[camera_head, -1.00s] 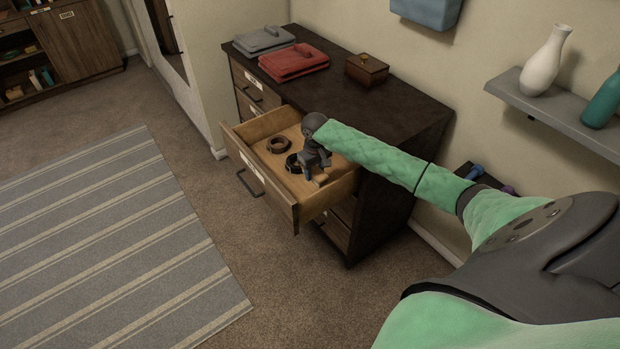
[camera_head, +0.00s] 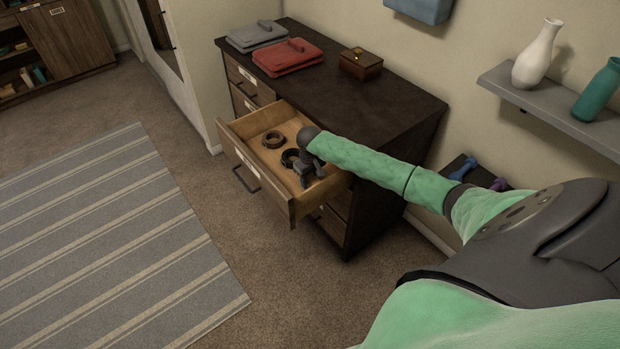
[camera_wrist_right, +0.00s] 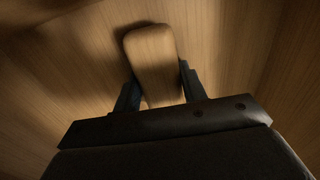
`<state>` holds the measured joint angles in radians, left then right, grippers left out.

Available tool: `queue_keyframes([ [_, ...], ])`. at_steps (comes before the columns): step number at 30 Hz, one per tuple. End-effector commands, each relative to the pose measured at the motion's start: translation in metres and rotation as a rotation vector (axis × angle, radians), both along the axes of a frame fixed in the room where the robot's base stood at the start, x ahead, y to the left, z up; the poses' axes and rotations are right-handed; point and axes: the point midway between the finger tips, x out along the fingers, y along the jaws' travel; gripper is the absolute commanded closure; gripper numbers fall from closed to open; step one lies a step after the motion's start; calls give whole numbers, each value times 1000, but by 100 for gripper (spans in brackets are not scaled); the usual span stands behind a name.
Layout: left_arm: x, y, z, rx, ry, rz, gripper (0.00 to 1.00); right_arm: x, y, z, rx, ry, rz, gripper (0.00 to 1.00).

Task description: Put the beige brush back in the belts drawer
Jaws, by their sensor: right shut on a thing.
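The open drawer (camera_head: 292,207) of the dark dresser holds two coiled belts, a brown one (camera_head: 273,139) and a black one (camera_head: 290,158). My right gripper (camera_head: 308,178) is inside the drawer, at its right end, pointing down. In the right wrist view my right gripper (camera_wrist_right: 157,98) is shut on the beige brush (camera_wrist_right: 152,55), with one finger on each side of it. The brush is low, close over the wooden drawer bottom; I cannot tell whether it touches. In the head view the gripper mostly hides the brush. My left gripper is not in view.
On the dresser top (camera_head: 345,103) lie a grey folded item (camera_head: 255,36), a red folded item (camera_head: 288,56) and a small wooden box (camera_head: 361,65). A wall shelf (camera_head: 550,110) with vases is at the right. The drawer walls surround my gripper.

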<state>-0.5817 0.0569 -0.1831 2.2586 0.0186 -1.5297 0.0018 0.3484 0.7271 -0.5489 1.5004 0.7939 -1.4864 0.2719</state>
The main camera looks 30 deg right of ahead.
Motion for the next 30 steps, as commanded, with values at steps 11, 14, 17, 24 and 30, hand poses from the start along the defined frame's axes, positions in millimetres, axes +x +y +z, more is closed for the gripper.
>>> queue_keyframes([
  [11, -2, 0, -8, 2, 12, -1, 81, 0, 0, -1, 0, 0, 0, 37],
  [14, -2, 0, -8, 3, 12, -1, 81, 0, 0, 0, 0, 0, 0, 37],
  [17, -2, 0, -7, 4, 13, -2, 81, 0, 0, 3, 0, -1, 0, 37],
  [24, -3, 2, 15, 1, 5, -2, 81, 1, -1, 40, -1, -2, 1, 37],
  [30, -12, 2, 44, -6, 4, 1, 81, 1, 0, 79, -1, -2, 0, 37],
])
